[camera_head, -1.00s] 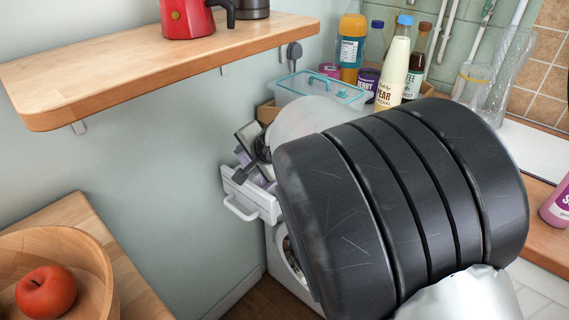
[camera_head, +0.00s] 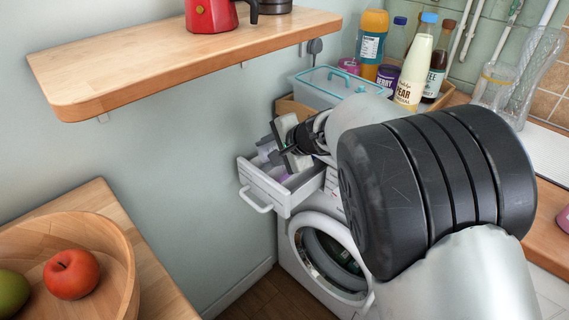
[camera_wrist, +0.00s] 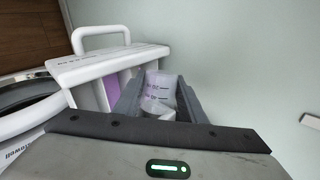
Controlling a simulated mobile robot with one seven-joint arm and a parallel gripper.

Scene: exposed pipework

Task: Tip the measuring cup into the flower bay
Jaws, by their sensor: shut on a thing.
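The measuring cup (camera_wrist: 158,92) is clear plastic with dark scale marks, and it sits between the two grey fingers in the wrist view. My gripper (camera_head: 289,146) is shut on it, over the pulled-out white detergent drawer (camera_head: 266,188). In the wrist view my gripper (camera_wrist: 160,101) points toward the drawer (camera_wrist: 92,66), with the cup close to its right-hand side. The drawer has a purple part (camera_wrist: 113,88) left of the cup. I cannot make out a flower mark, nor the cup's contents or exact tilt. My arm hides much of the machine's top.
The washing machine (camera_head: 292,262) has a round door below the drawer. A wooden shelf (camera_head: 170,62) juts from the wall above. Bottles (camera_head: 415,65) and a clear lidded box (camera_head: 325,88) stand behind. A wooden bowl (camera_head: 122,262) with fruit sits lower left.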

